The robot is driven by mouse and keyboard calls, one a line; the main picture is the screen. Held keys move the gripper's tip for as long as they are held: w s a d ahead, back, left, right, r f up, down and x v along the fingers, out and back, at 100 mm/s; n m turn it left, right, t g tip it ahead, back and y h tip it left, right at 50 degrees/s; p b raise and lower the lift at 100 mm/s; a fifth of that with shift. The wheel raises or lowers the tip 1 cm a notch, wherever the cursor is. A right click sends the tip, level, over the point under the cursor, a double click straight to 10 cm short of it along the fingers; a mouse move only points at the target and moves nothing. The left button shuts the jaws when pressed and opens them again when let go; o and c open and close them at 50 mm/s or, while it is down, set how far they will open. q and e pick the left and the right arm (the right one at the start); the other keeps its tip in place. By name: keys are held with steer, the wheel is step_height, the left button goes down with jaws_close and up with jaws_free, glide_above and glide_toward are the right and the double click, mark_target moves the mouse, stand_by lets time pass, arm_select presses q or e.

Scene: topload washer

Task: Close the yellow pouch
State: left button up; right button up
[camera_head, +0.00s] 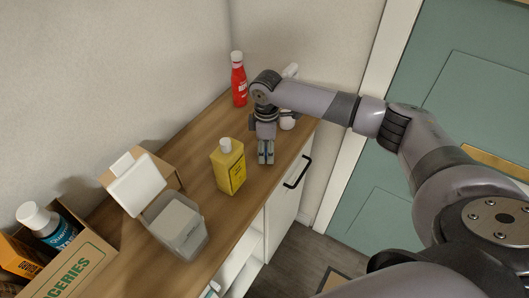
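The yellow pouch (230,172) stands upright on the wooden counter, with dark print on its front. A white cap (225,145) is at its top, and I cannot tell whether it is fastened. My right gripper (266,160) points down just right of the pouch, apart from it. Its two fingers are close together, with nothing seen between them. My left gripper is not in view.
A grey container (178,226) with its white lid (137,185) raised stands left of the pouch. A groceries box (72,264) is at lower left. A red bottle (239,82) stands behind. A white bottle (287,121) is partly hidden by my arm.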

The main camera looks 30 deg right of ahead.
mark_target(266, 151)
steer(key=c, duration=0.5)
steer(key=shift+r, duration=0.15)
step_height(266, 151, up, 20)
steer(key=shift+f+b, duration=0.1)
steer(key=shift+b, duration=0.85)
